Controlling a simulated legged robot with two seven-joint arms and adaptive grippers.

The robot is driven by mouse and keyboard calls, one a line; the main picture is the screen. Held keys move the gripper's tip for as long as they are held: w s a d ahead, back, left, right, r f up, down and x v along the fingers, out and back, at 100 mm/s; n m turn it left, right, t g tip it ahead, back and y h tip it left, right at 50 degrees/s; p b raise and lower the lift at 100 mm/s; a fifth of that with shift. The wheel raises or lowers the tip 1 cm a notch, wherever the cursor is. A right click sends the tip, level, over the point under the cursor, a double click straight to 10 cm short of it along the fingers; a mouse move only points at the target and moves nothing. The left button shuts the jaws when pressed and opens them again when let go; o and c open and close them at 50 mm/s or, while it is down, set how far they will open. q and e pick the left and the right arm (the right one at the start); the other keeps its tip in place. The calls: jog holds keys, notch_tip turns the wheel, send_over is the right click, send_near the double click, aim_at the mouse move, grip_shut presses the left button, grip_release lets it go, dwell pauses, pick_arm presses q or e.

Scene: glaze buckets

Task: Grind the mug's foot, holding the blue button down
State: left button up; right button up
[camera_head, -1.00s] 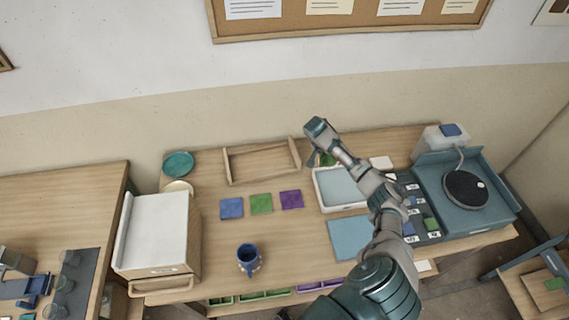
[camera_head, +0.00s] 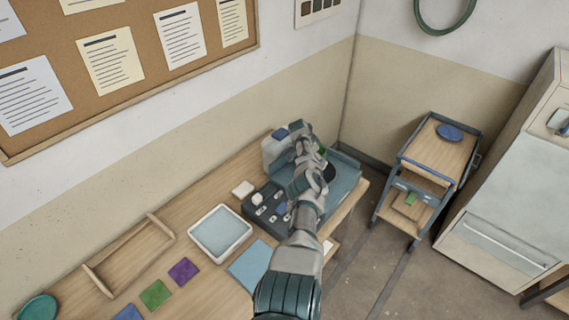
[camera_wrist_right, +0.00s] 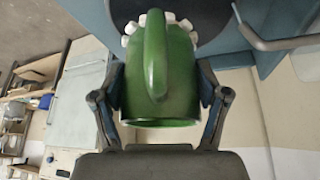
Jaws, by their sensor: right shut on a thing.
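My right gripper (camera_wrist_right: 158,92) is shut on a green mug (camera_wrist_right: 180,85), with its handle facing the wrist camera. White lumps (camera_wrist_right: 155,18) line the mug end farthest from my palm. Beyond that end is a dark round surface (camera_wrist_right: 222,20), apparently the grinder's wheel; I cannot tell whether they touch. A small blue piece, possibly the blue button (camera_head: 281,208), shows on the dark panel (camera_head: 262,204). My left gripper is not in view.
A whitish container with a blue top (camera_head: 276,147) stands behind the panel. A white-rimmed tray (camera_head: 220,233), a blue mat (camera_head: 250,266) and coloured tiles lie to the left. A cart (camera_head: 432,165) stands right of the table, with floor between.

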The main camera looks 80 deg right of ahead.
jog(key=shift+s+r+m, duration=0.25)
jog(key=shift+s+m, duration=0.05)
jog(key=shift+s, duration=0.65)
jog(key=shift+s+f, duration=0.15)
jog(key=shift+a+f+b, duration=0.1)
jog(key=shift+f+b, duration=0.15)
jog(key=shift+b, duration=0.3)
notch_tip(320, 180, down, 4)
jog(key=b, duration=0.4)
jog(key=shift+f+b, duration=0.45)
jog(key=shift+b, duration=0.05)
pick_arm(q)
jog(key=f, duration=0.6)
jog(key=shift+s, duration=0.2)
pick_arm(e)
jog(key=shift+d+r, duration=0.1)
jog(key=shift+d, duration=0.1)
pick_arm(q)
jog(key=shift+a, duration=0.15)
pick_arm(e)
jog(key=shift+a+r, duration=0.1)
jog(key=shift+a, duration=0.05)
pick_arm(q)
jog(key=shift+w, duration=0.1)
